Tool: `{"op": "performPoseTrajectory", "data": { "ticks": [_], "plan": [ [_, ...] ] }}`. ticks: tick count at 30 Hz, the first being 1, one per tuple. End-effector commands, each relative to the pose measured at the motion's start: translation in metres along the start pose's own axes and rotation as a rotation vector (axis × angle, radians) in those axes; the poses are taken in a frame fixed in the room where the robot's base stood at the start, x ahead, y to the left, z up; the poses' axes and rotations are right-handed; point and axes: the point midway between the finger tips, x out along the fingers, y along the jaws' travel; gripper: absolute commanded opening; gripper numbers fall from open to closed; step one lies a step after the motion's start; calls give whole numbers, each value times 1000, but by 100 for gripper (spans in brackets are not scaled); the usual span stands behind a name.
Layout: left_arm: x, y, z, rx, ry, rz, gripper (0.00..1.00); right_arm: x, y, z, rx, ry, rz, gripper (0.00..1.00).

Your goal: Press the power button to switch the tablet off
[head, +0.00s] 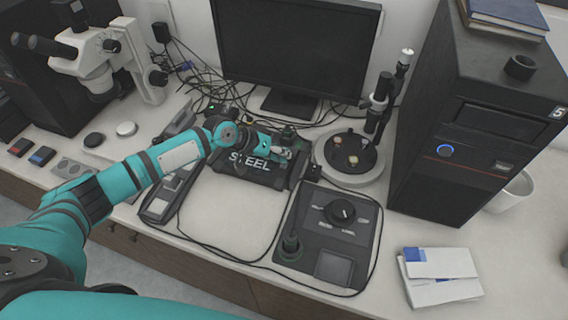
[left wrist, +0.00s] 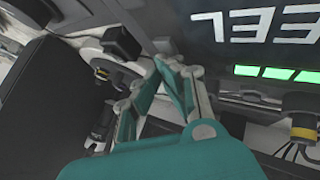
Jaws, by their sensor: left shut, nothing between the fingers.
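A dark unit (head: 243,182) with the white word STEEL stands in the middle of the desk. In the left wrist view its dark face (left wrist: 235,58) shows the letters EEL upside down and a row of green lit bars (left wrist: 262,71). I cannot tell whether this is the tablet, and no power button can be made out. My left gripper (head: 287,154) is shut and empty, over the unit's upper right part, hiding some of it. Its fingers (left wrist: 172,68) also show in the left wrist view; contact cannot be told. My right gripper is not in view.
A monitor (head: 295,45) stands behind, a round stage (head: 325,165) to the right. A control box (head: 315,258) with a dial (head: 340,211) is in front right. A black tower (head: 440,165), papers (head: 440,265) and loose cables lie around.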

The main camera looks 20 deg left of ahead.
Motion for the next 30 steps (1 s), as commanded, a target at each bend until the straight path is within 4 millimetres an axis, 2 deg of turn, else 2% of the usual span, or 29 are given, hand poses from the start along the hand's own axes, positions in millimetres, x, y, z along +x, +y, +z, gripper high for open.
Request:
{"op": "performPoseTrajectory", "data": {
  "ticks": [30],
  "plan": [
    [5, -3, 4, 0, -1, 0, 0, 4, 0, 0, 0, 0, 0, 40]
  ]
}}
